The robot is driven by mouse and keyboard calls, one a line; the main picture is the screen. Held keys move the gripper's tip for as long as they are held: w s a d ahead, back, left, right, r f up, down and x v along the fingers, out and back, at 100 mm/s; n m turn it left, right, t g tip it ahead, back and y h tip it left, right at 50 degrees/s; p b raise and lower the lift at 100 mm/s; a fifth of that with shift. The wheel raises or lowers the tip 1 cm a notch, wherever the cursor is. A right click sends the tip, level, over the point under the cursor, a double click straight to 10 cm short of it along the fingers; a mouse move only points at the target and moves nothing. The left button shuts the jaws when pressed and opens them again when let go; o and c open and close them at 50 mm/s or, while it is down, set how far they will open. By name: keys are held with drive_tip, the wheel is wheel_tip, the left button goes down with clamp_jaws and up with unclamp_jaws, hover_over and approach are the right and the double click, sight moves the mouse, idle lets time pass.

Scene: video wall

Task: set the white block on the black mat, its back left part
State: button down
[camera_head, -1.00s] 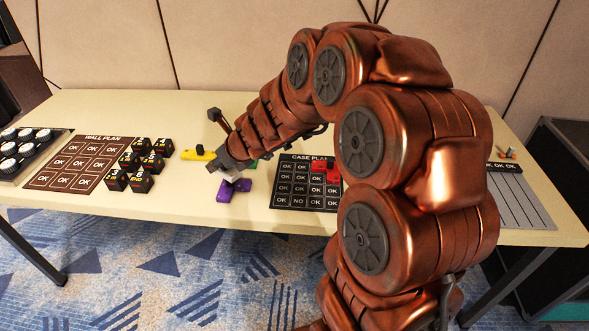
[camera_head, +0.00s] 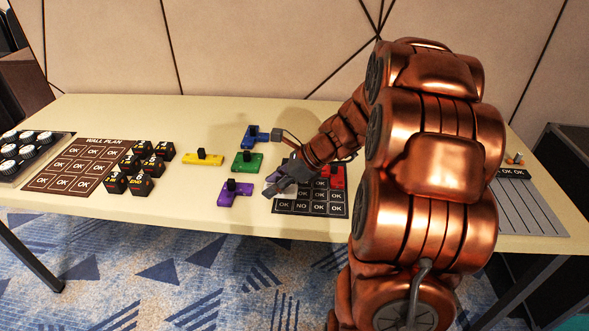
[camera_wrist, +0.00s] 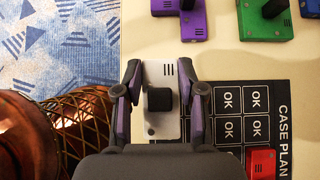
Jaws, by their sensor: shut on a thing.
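My gripper (camera_wrist: 160,88) is shut on the white block (camera_wrist: 151,125), its fingers on both sides of the block's black knob in the wrist view. In the head view my gripper (camera_head: 272,188) is over the left edge of the black mat (camera_head: 282,207), titled CASE PLAN, and mostly hides the block. The mat also shows in the wrist view (camera_wrist: 245,147), to the right of and below the block. Its back left part is hidden by my arm in the head view. The block's height above the mat is not clear.
A red block (camera_head: 338,178) lies on the mat's back right part. Purple (camera_head: 228,199), green (camera_head: 247,168), blue (camera_head: 249,140) and yellow (camera_head: 203,160) blocks stand left of the mat. Black cubes (camera_head: 141,184) and a brown WALL PLAN board (camera_head: 60,192) are further left.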

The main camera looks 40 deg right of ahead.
drive_tip(key=w+d, duration=0.3)
drive_tip(key=d, duration=0.1)
drive_tip(key=w+d+f, duration=0.1)
drive_tip(key=w+d, duration=0.5)
drive_tip(key=d, duration=0.1)
drive_tip(key=shift+w+d+f, duration=0.1)
drive_tip(key=shift+d+f, duration=0.1)
drive_tip(key=shift+d, duration=0.1)
drive_tip(key=shift+w+d+f, duration=0.1)
drive_tip(key=shift+d+f, duration=0.05)
drive_tip(key=shift+f, duration=1.65)
drive_tip(key=c, duration=0.7)
unclamp_jaws()
drive_tip(key=shift+f, duration=0.15)
drive_tip(key=shift+d+r, duration=0.1)
drive_tip(key=shift+r, duration=0.25)
drive_tip(key=v, duration=1.1)
drive_tip(key=shift+s+d+r+p, duration=0.1)
drive_tip(key=shift+s+r+p, duration=0.15)
drive_tip(key=shift+p, duration=0.15)
